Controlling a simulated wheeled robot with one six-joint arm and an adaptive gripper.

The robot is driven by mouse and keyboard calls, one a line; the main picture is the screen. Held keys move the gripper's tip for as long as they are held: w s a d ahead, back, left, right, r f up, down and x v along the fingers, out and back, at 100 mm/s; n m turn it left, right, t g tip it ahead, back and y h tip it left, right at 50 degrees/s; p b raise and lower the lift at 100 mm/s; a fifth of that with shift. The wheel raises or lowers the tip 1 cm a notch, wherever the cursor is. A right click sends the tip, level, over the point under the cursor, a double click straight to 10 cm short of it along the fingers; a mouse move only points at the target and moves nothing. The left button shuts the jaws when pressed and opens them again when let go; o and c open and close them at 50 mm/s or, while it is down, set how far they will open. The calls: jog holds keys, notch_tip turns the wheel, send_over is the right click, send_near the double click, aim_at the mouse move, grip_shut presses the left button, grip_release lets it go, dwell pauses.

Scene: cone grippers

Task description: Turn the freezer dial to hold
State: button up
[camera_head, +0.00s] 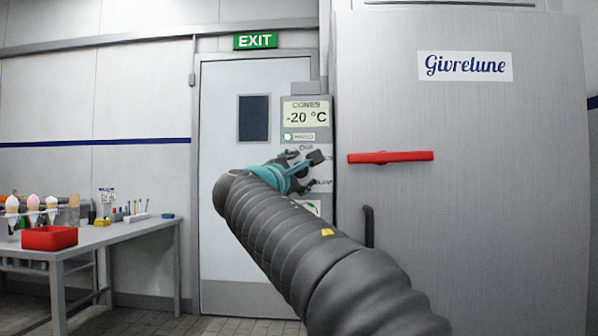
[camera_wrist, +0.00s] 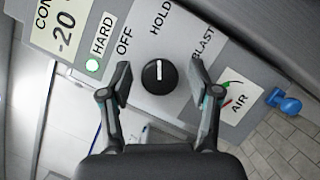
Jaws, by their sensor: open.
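The dial (camera_wrist: 159,83) is a round black knob on the grey control panel (camera_wrist: 178,35) in the wrist view. Its white mark points up in the picture, towards the word HOLD (camera_wrist: 160,16). OFF (camera_wrist: 124,42) lies up and left of the knob, BLAST (camera_wrist: 203,45) up and right. My gripper (camera_wrist: 160,78) is open, one finger on each side of the knob, with gaps between. In the head view my gripper (camera_head: 302,168) is in front of the panel (camera_head: 306,143) and hides the dial.
A blue knob (camera_wrist: 290,104) sticks out beside the AIR label. A steel cabinet (camera_head: 465,240) with a red handle (camera_head: 390,157) stands right.

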jog(key=v, duration=1.2)
notch_tip(320, 180, down, 24)
jog(key=s+d+m+g+y, duration=0.2)
jog(key=m+g+y, duration=0.2)
jog(key=g, duration=0.3)
jog(key=s+d+f+m+g+y, duration=0.3)
jog(key=s+d+f+m+g, duration=0.3)
jog(key=s+d+f+m, duration=0.9)
jog(key=shift+s+d+f+y, duration=0.3)
jog(key=shift+s+d+f, duration=2.25)
jog(key=shift+s+d, duration=1.5)
